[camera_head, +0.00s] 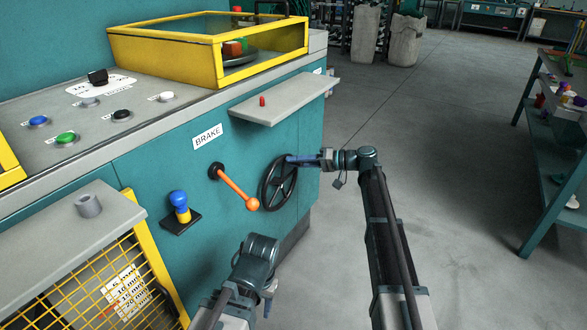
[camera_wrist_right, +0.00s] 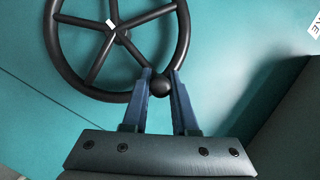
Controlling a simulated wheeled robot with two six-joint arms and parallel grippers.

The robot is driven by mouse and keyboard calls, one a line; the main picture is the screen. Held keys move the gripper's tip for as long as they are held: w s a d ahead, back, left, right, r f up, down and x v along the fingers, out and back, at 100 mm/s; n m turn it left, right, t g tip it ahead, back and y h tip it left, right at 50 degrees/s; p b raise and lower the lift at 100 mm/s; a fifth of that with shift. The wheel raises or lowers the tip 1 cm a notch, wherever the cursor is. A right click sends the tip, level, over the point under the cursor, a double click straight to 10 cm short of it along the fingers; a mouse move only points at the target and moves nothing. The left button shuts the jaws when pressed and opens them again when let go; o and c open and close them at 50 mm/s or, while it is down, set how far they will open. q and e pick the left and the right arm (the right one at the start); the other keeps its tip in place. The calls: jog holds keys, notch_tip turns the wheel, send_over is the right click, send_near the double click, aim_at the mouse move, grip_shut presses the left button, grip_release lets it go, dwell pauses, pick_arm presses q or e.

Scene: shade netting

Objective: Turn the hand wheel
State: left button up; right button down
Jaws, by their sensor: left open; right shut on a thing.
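The hand wheel (camera_head: 265,192) is black and spoked, mounted upright on the teal machine front. It also fills the upper left of the right wrist view (camera_wrist_right: 60,55), with a white mark near its hub. A round black knob (camera_wrist_right: 160,86) sits at its rim. My right gripper (camera_head: 300,160) is at the upper right of the wheel. In the wrist view its two blue fingers (camera_wrist_right: 160,90) are shut on the knob, one on each side. My left gripper (camera_head: 268,292) is low in the head view, open, apart from the wheel and below it; its fingers are mostly hidden.
An orange lever (camera_head: 238,189) under the BRAKE label (camera_head: 207,137) is left of the wheel. A grey shelf (camera_head: 285,99) with a red peg juts out above it. A blue-yellow knob (camera_head: 180,207) and yellow mesh guard (camera_head: 110,285) stand left.

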jog(key=shift+w+d+f+m+y+b, duration=0.55)
jog(key=shift+w+d+m+b, duration=0.2)
jog(key=shift+w+m+b, duration=0.2)
jog(key=shift+w+f, duration=0.1)
jog(key=shift+f, duration=0.05)
jog(key=c, duration=0.7)
grip_release()
jog(key=shift+d, duration=0.1)
jog(key=p+v, duration=0.1)
jog(key=v, duration=1.2)
jog(key=shift+d+r, duration=0.25)
jog(key=shift+d, duration=0.1)
